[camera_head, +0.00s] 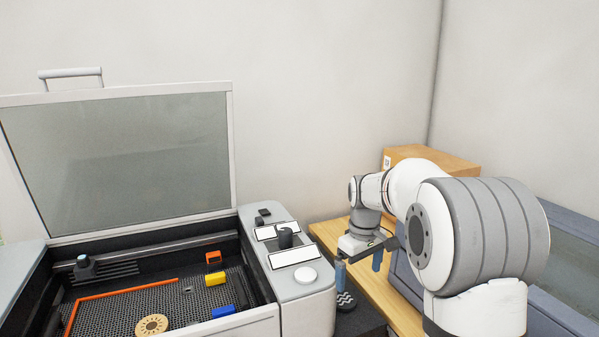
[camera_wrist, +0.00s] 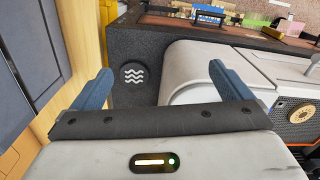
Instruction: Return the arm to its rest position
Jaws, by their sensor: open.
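My gripper (camera_head: 358,266) hangs from the white and grey arm, pointing down just right of the machine's control panel, above a dark surface. In the wrist view its two blue fingers (camera_wrist: 162,84) are spread wide with nothing between them. The arm is bent, and its large grey joint fills the right of the head view. Between and beyond the fingers lies a dark panel with a round wave mark (camera_wrist: 133,76).
A machine with a raised glass lid (camera_head: 125,160) stands left. Its bed holds a round wooden disc (camera_head: 152,325), a yellow block (camera_head: 215,279), a blue block (camera_head: 223,311) and an orange strip (camera_head: 125,288). A cardboard box (camera_head: 445,163) and blue-grey bin (camera_head: 572,245) stand right.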

